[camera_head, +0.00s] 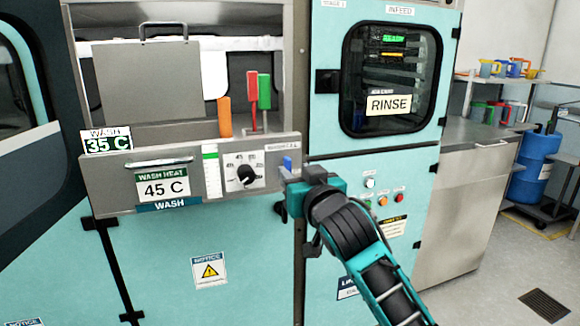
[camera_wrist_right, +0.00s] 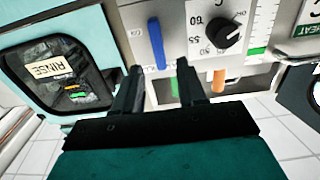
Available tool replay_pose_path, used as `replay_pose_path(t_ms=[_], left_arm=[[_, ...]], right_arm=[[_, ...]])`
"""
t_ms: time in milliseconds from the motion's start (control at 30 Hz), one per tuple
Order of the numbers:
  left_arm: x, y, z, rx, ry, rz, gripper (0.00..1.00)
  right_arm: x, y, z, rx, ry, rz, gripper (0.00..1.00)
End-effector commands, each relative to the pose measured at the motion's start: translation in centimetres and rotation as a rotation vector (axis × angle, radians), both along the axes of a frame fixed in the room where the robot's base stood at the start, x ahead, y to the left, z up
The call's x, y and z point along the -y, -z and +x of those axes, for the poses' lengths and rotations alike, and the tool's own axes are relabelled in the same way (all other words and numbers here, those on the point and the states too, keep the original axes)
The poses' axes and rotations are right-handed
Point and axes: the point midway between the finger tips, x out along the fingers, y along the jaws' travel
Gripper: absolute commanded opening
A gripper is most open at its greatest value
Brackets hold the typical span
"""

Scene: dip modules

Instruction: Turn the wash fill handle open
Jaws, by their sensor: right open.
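A small blue handle (camera_head: 288,162) sits at the right end of the grey wash panel (camera_head: 120,178), under a small label too blurred to read. I take it as the wash fill handle. In the right wrist view the blue handle (camera_wrist_right: 156,42) is a slim upright bar just ahead of the fingertips. My right gripper (camera_head: 290,180) is in front of the panel's right end and hides part of the area below the handle. In the right wrist view its two dark fingers (camera_wrist_right: 160,68) are apart, with the handle ahead of the gap. Contact cannot be told. My left gripper is not in view.
A black dial (camera_head: 245,175) is on the panel left of the blue handle. Orange (camera_head: 224,117), red (camera_head: 252,88) and green (camera_head: 264,91) handles stand behind the panel. The teal rinse door (camera_head: 390,78) and a row of small buttons (camera_head: 382,200) are to the right.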

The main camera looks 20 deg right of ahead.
Motion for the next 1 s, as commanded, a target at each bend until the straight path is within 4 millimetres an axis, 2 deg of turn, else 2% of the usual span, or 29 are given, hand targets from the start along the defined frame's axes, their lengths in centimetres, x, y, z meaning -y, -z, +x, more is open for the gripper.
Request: replay_pose_path(t_ms=[100,300,700,1000], left_arm=[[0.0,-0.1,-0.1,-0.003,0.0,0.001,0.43],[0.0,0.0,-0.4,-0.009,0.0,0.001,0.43],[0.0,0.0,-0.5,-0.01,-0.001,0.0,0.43],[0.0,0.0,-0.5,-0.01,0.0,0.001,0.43]], right_arm=[[-0.1,-0.1,1.8,0.0,0.001,0.001,0.4],[-0.1,0.0,3.6,-0.001,0.0,0.001,0.4],[-0.2,0.0,4.2,0.0,-0.001,0.001,0.4],[-0.2,0.0,4.2,0.0,0.0,0.001,0.13]])
